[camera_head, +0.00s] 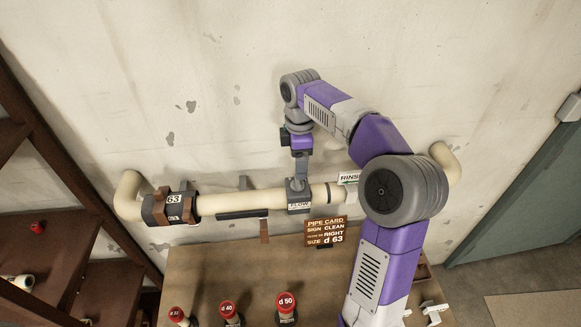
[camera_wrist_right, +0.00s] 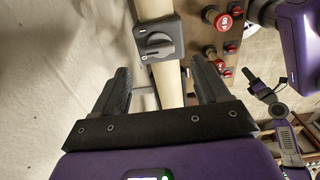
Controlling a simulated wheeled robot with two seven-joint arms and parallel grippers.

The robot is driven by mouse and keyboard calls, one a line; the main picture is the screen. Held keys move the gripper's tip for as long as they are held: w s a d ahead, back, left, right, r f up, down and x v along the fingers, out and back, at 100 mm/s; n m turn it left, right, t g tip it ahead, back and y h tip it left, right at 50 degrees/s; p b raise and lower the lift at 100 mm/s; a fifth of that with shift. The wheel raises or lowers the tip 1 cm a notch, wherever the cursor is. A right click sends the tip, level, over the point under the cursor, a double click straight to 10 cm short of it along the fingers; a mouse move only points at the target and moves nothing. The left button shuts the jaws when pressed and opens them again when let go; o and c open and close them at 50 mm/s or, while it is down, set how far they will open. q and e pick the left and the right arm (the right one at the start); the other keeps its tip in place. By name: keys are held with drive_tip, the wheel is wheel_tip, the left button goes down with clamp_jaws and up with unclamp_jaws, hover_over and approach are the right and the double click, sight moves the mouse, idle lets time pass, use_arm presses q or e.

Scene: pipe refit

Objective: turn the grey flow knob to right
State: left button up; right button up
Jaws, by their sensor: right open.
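The grey flow knob (camera_head: 297,185) sits on a grey box labelled FLOW (camera_head: 299,207) on the cream pipe (camera_head: 255,199). In the right wrist view the knob (camera_wrist_right: 157,45) shows a raised ridge lying nearly across the picture. My right gripper (camera_head: 300,172) comes down over the knob in the head view. In its wrist view the two dark fingers of this gripper (camera_wrist_right: 162,78) are apart and empty, with the knob ahead between them. My left gripper (camera_wrist_right: 249,75) appears small at the right of the wrist view; its jaws are too small to read.
A brown pipe card (camera_head: 325,232) reads CLEAN, RIGHT and d 63. A RINSE sign (camera_head: 350,178) is on the pipe, partly behind my right arm. A dark 63 collar (camera_head: 171,207) is at left. Several red-topped parts (camera_head: 286,305) stand on the bench (camera_head: 200,270).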

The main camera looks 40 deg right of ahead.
sight(298, 183)
wheel_tip(298, 183, down, 6)
drive_tip(key=shift+w+r, duration=0.1)
drive_tip(key=shift+r, duration=0.05)
drive_tip(key=shift+f, duration=0.45)
drive_tip(key=c, duration=1.1)
drive_tip(key=shift+o, duration=0.2)
